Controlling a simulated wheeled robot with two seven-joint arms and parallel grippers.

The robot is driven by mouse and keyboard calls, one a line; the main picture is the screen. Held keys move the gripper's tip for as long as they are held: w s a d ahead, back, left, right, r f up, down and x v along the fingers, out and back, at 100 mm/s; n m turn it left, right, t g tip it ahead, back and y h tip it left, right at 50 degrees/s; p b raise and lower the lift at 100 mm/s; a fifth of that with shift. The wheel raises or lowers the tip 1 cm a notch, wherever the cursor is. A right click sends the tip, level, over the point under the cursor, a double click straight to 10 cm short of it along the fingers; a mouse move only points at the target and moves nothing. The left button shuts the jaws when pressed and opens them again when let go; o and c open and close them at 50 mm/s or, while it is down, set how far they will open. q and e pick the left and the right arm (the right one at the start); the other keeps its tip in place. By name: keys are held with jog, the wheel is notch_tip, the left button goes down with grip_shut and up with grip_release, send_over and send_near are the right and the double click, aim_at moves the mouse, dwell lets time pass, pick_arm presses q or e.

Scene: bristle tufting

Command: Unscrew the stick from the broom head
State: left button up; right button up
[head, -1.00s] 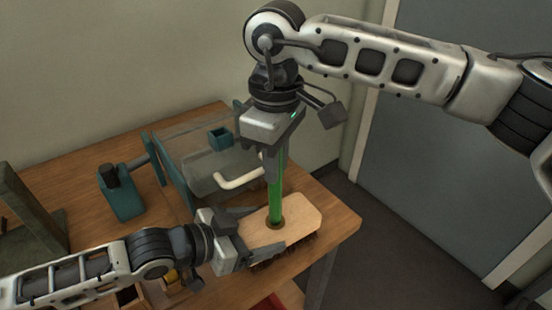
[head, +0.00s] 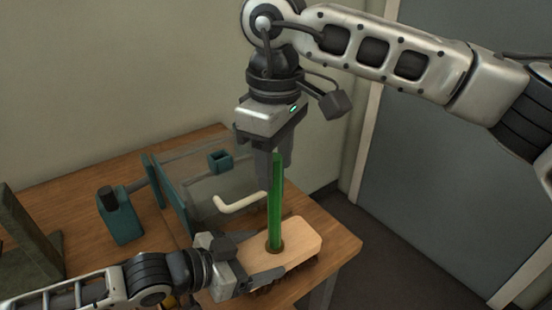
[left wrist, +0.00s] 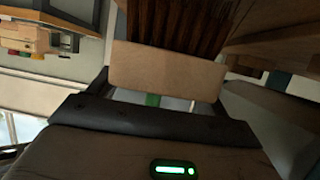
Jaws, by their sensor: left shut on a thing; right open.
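The broom head (head: 303,238) is a pale wooden block with dark bristles underneath, at the table's right corner. The green stick (head: 276,205) stands upright in the hole on its top. My left gripper (head: 262,278) is shut on the broom head's near left end. In the left wrist view the wooden block (left wrist: 168,72) lies between the jaws, with brown bristles (left wrist: 175,28) beyond it. My right gripper (head: 273,165) points down at the stick's upper end, open, its fingers around or just behind the stick's top; I cannot tell which.
Behind the stick are a clear panel with teal supports (head: 170,195), a cream bent handle (head: 240,203) and a small teal box (head: 220,161). A teal block with a black top (head: 121,220) stands to the left. The wooden table (head: 80,185) ends right of the broom head.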

jog(key=m, duration=0.3)
jog(key=r+m, duration=0.1)
jog(key=m, duration=0.3)
jog(key=shift+s+r, duration=0.1)
jog(key=shift+r, duration=0.1)
jog(key=m, duration=0.2)
jog(key=r+m, duration=0.1)
jog(key=m, duration=0.4)
jog(key=r+m, duration=0.1)
jog(key=m, duration=0.1)
jog(key=shift+s+m+t, duration=0.1)
jog(key=shift+m+t, duration=0.2)
jog(key=shift+m, duration=0.1)
jog(key=m, duration=0.4)
jog(key=shift+s+r+m, duration=0.1)
jog(key=shift+r+m, duration=0.3)
jog(key=m, duration=0.3)
jog(key=r+m, duration=0.1)
jog(key=m, duration=0.3)
jog(key=shift+s+r+t, duration=0.1)
jog(key=shift+r+t, duration=0.05)
jog(key=shift+t, duration=0.15)
notch_tip(320, 180, down, 9)
jog(key=w+m, duration=0.1)
jog(key=m, duration=1.5)
jog(key=shift+t+y, duration=0.3)
jog(key=shift+w+a, duration=0.1)
